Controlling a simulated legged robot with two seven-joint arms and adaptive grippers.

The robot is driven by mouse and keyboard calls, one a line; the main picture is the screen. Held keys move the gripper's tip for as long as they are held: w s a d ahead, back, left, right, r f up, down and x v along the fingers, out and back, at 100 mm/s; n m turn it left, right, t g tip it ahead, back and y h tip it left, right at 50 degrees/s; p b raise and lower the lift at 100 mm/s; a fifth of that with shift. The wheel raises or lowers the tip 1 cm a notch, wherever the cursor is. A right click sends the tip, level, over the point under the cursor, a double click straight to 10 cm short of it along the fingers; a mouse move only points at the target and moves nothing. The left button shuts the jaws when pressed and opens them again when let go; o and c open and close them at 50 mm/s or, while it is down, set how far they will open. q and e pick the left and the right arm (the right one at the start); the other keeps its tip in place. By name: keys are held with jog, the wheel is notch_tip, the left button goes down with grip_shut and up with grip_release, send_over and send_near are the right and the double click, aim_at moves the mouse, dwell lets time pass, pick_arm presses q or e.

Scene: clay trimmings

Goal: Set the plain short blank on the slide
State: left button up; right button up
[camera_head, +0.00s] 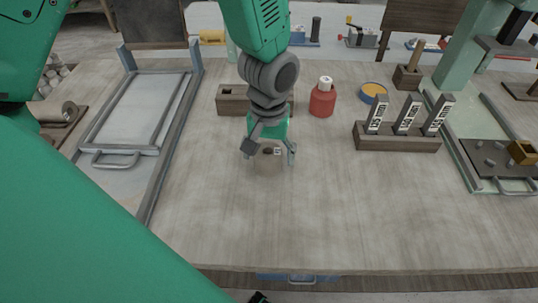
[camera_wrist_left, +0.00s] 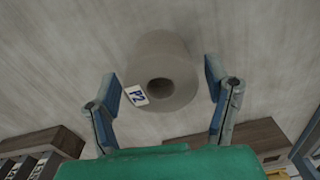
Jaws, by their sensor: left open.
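A short, pale grey cylinder (camera_wrist_left: 165,75) with a dark round hole and a white "P2" tag (camera_wrist_left: 137,95) is between my left gripper's fingers in the left wrist view. I cannot tell whether it is the plain short blank. My left gripper (camera_head: 268,157) is open over the middle of the table, its fingers apart on either side of the cylinder, with gaps visible in the wrist view (camera_wrist_left: 162,100). In the head view, the hand mostly hides it; its tag (camera_head: 277,151) shows. A framed grey panel with a handle (camera_head: 117,160), possibly the slide, lies at left. My right gripper is not visible.
A wooden block (camera_head: 232,100), red bottle (camera_head: 322,98) and yellow-topped tin (camera_head: 373,92) stand behind. A wooden rack (camera_head: 398,139) holds labelled upright plates. At right, a dark plate (camera_head: 490,160) with small pieces lies below a green machine. The table's front middle is clear.

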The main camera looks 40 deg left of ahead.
aim_at(271, 143)
pick_arm(q)
notch_tip(271, 143, up, 10)
jog(key=p, duration=0.1)
jog(key=shift+a, duration=0.4)
jog(key=shift+o, duration=0.5)
jog(key=shift+r+p, duration=0.2)
jog(key=shift+p, duration=0.1)
jog(key=f+m, duration=0.2)
jog(key=m, duration=0.2)
jog(key=f+m, duration=0.1)
jog(key=m, duration=0.3)
jog(key=d+f+m, duration=0.1)
jog(key=f+m, duration=0.1)
jog(key=m, duration=0.2)
jog(key=shift+d+f, duration=0.1)
jog(key=shift+f, duration=0.2)
jog(key=shift+d+f, duration=0.15)
jog(key=shift+f, duration=0.25)
jog(key=f, duration=0.3)
jog(key=f+b, duration=0.1)
jog(key=f, duration=0.1)
jog(key=shift+s+a, duration=0.15)
jog(key=shift+a, duration=0.25)
jog(key=shift+c, duration=0.8)
jog(key=shift+d, duration=0.15)
jog(key=c, duration=1.4)
notch_tip(271, 143, up, 10)
jog(key=shift+f+p, duration=0.1)
jog(key=shift+p, duration=0.85)
